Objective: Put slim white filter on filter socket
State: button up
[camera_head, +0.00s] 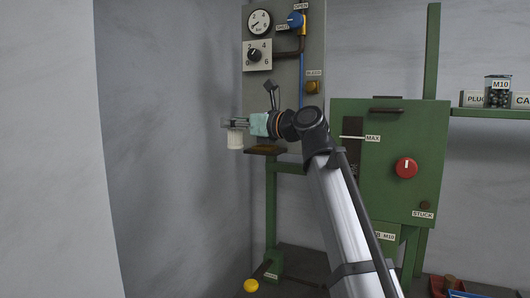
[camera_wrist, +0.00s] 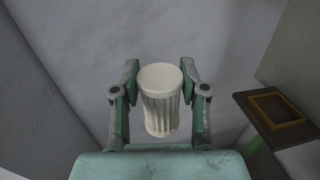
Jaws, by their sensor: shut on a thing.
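A slim white filter (camera_wrist: 160,112), a ribbed cylinder with a smooth cap, is between the fingers of my gripper (camera_wrist: 160,92) in the wrist view. In the head view my gripper (camera_head: 238,124) points left and is shut on the filter (camera_head: 235,140), which hangs upright below the fingers in mid-air. A small brown shelf with a yellow-brown square frame (camera_wrist: 276,109) is to the right of the filter in the wrist view and apart from it. The shelf (camera_head: 265,150) also shows in the head view, just right of the filter. I cannot make out the filter socket for certain.
A grey panel (camera_head: 284,85) with a gauge (camera_head: 259,22), a dial (camera_head: 256,55) and a blue valve (camera_head: 295,20) stands behind my gripper. A green machine (camera_head: 385,170) with a red knob (camera_head: 406,168) stands right. Free room lies left of the filter, before the grey wall.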

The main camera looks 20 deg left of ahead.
jog(key=r, duration=0.3)
jog(key=shift+a+t, duration=0.3)
jog(key=shift+a, duration=0.05)
jog(key=shift+w+r, duration=0.3)
jog(key=shift+r, duration=0.05)
jog(key=w+d+p, duration=0.1)
jog(key=w+p, duration=0.4)
jog(key=w, duration=1.4)
jog(key=shift+s+d+f+p, duration=0.1)
jog(key=shift+f+p, duration=0.6)
jog(key=shift+f, duration=0.95)
jog(key=shift+d+f+p, duration=0.1)
jog(key=shift+f+p, duration=0.55)
jog(key=shift+f, duration=1)
jog(key=shift+w+f, duration=0.2)
jog(key=shift+f, duration=0.1)
jog(key=shift+f, duration=0.1)
jog(key=o, duration=1.1)
